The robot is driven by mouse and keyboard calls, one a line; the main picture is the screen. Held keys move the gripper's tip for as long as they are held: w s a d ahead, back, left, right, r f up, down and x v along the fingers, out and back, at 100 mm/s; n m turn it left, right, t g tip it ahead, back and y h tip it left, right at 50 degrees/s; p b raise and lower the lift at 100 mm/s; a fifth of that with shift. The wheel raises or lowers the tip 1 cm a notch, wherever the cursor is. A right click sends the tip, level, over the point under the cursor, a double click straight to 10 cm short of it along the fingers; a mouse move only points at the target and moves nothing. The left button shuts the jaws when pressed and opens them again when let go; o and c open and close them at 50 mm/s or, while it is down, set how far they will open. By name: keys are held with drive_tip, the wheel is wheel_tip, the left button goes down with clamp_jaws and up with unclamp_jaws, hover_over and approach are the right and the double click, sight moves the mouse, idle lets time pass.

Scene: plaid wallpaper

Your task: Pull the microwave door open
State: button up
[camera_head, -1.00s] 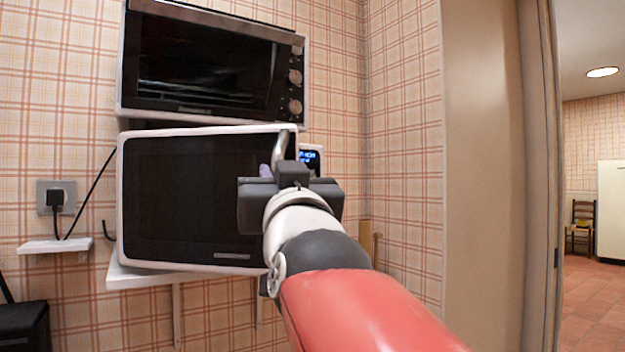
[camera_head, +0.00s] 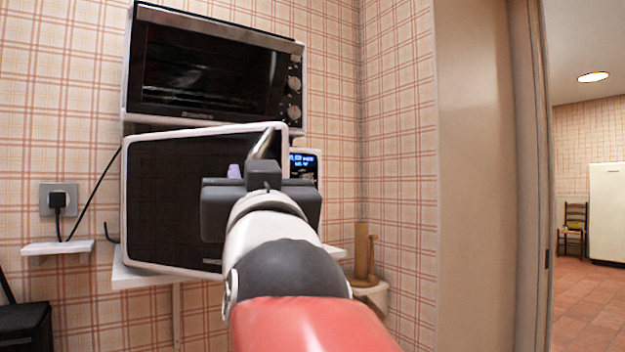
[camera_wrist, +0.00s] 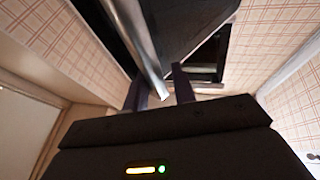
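The microwave (camera_head: 306,166) is white, with a lit blue display on its right side. Its dark, white-framed door (camera_head: 165,200) stands slightly ajar, its right edge swung out from the body. The metal door handle (camera_head: 264,142) rises behind my gripper (camera_head: 248,172). In the wrist view, the handle (camera_wrist: 138,38) runs down between the two fingers of my gripper (camera_wrist: 159,88), which appear closed around its lower end. The dark door (camera_wrist: 185,22) lies beyond the handle, and a dark gap shows to its right. My gripper hides the door's lower right part in the head view.
An oven (camera_head: 210,75) sits directly above the microwave. A white shelf (camera_head: 150,278) supports the microwave. A wooden paper-roll stand (camera_head: 362,255) is at the right, near the corner wall. A socket with a plug (camera_head: 58,200) is at the left. A doorway opens at the far right.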

drive_tip(key=shift+o, duration=0.7)
drive_tip(key=shift+a, duration=0.15)
drive_tip(key=shift+s+f, duration=0.1)
drive_tip(key=b+v, duration=0.2)
drive_tip(key=v, duration=0.5)
drive_tip(key=shift+s, duration=0.3)
